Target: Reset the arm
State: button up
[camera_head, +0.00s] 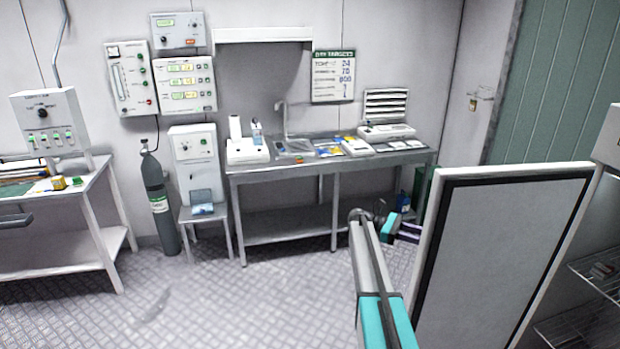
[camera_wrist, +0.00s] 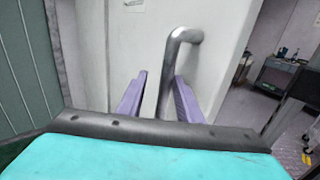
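My arm, grey and teal, reaches forward in the head view, and my gripper (camera_head: 410,231) is at its far end beside the left edge of an open door (camera_head: 500,255). In the wrist view the two purple fingers of my gripper (camera_wrist: 160,76) are spread apart. A bent metal handle (camera_wrist: 185,36) on a white door face (camera_wrist: 135,40) shows between them, closer to the right finger. A gap shows on the left of the handle. I cannot tell how deep the handle sits between the fingers. The handle is hidden in the head view.
The open door belongs to a cabinet with wire shelves (camera_head: 585,270) at the right. A steel bench (camera_head: 285,172) stands at the back wall, with a gas cylinder (camera_head: 160,205) to its left. A white table (camera_head: 70,200) is at far left. The metal floor (camera_head: 230,305) between is clear.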

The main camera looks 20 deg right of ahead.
jog(key=a+f+n+t+h+b, duration=0.1)
jog(key=a+f+n+h+b, duration=0.15)
jog(key=a+f, duration=0.85)
jog(key=s+a+f+n+t+y, duration=0.1)
jog(key=s+a+f+n+t, duration=0.1)
jog(key=s+a+f, duration=0.7)
jog(key=s+a+f+n+t+y, duration=0.15)
jog(key=s+a+f, duration=0.4)
jog(key=f, duration=0.85)
jog(key=s+a+f+m+y+b, duration=0.1)
jog(key=s+a+f+m+y, duration=0.15)
jog(key=s+a+f, duration=0.55)
jog(key=s+a+f+m+y+b, duration=0.15)
jog(key=s+a+f+y, duration=0.35)
jog(key=s, duration=0.6)
jog(key=s+a+m+t+y, duration=0.1)
jog(key=a+m+y, duration=0.1)
jog(key=a+m, duration=0.3)
jog(key=s+a+f+m+t+y, duration=0.1)
jog(key=s+a+m+t+y, duration=0.1)
jog(key=a+m, duration=0.3)
jog(key=shift+a, duration=0.85)
